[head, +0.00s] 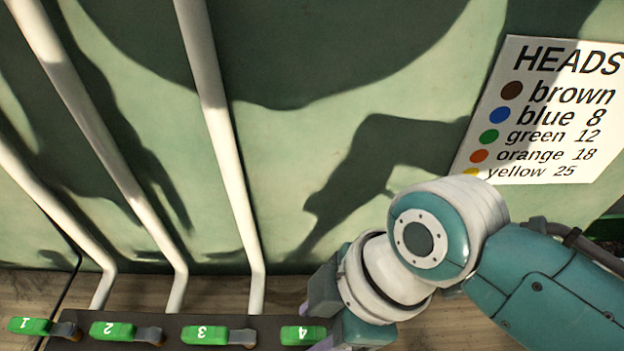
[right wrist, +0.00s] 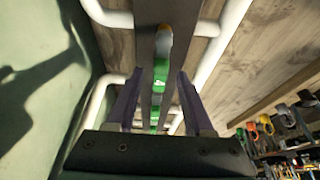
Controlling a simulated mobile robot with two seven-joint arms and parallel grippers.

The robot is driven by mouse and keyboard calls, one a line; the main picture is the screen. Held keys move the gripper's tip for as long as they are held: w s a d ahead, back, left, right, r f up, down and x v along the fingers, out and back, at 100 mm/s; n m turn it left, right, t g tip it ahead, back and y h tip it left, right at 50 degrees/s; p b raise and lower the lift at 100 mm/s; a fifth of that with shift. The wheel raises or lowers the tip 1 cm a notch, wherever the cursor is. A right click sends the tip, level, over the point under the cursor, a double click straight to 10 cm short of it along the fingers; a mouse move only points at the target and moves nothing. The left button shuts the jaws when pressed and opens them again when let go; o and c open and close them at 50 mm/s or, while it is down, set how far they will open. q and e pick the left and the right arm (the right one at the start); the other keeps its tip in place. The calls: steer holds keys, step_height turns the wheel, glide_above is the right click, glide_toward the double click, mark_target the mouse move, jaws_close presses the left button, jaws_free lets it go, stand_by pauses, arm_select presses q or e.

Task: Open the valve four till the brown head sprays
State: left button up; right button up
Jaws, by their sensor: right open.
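The valve four handle (head: 303,335) is green with a white 4, at the right end of the visible row. My right gripper (head: 318,318) hangs over its right end and hides the rest of that valve. In the right wrist view, my right gripper (right wrist: 159,73) has two purple fingers spread apart. A green handle (right wrist: 159,78) shows between them with its number too blurred to read. I cannot tell whether the fingers touch it. The brown head is not in view, and no spray shows. My left gripper is not in view.
Handles three (head: 205,335), two (head: 112,330) and one (head: 30,326) sit to the left on a dark rail (head: 262,325). White pipes (head: 222,140) climb the green wall. A HEADS sign (head: 540,110) lists colours. A rack of tools (right wrist: 285,125) shows in the wrist view.

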steer(key=shift+c, duration=0.4)
jaws_close()
stand_by(0.9)
